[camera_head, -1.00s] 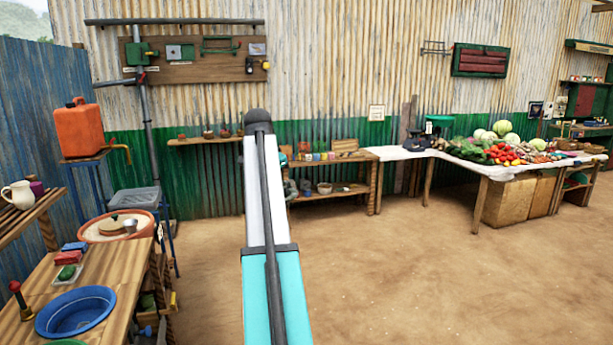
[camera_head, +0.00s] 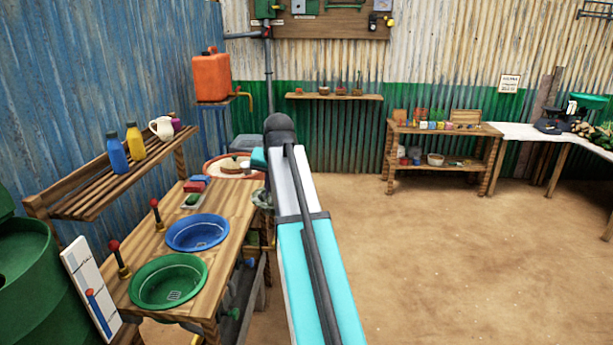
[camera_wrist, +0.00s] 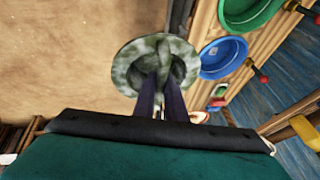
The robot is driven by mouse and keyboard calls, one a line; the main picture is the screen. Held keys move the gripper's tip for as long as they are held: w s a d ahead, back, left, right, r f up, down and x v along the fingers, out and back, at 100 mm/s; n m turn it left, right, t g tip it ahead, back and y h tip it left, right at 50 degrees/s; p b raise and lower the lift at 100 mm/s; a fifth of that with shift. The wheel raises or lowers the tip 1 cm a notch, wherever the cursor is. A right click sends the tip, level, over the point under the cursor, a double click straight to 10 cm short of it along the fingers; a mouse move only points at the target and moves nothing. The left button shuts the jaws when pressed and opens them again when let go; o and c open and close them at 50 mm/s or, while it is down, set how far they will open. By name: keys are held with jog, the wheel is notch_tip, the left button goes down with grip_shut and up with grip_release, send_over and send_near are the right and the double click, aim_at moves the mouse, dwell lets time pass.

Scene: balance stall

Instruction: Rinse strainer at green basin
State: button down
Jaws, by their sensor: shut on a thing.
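The green basin (camera_head: 170,281) is set in the wooden counter at the lower left of the head view, nearer to me than the blue basin. It also shows at the top right of the wrist view (camera_wrist: 246,14). My gripper (camera_wrist: 163,85) is shut on a mottled grey-green strainer (camera_wrist: 127,67), a round, wide-rimmed piece at the top centre of the wrist view. The strainer shows partly in the head view (camera_head: 263,199), beside my arm and past the counter's right edge. It is apart from the green basin. My arm hides most of the gripper in the head view.
The blue basin (camera_head: 197,233) sits behind the green one. Red-knobbed levers (camera_head: 118,258) stand on the counter's left side. A slatted shelf (camera_head: 100,180) holds bottles and a jug. A green barrel (camera_head: 25,280) stands at the left edge. Open dirt floor lies to the right.

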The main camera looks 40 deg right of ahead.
jog(key=a+f+n+y, duration=0.1)
jog(key=a+f+n, duration=0.1)
jog(key=a, duration=0.8)
jog(key=a+f+n+y, duration=0.1)
jog(key=a+f+n, duration=0.2)
jog(key=a, duration=0.8)
jog(key=a+f+n+y, duration=0.2)
jog(key=a+n, duration=0.3)
jog(key=a, duration=0.6)
jog(key=shift+a+f, duration=0.2)
jog(key=shift+f, duration=0.15)
jog(key=shift+s, duration=0.15)
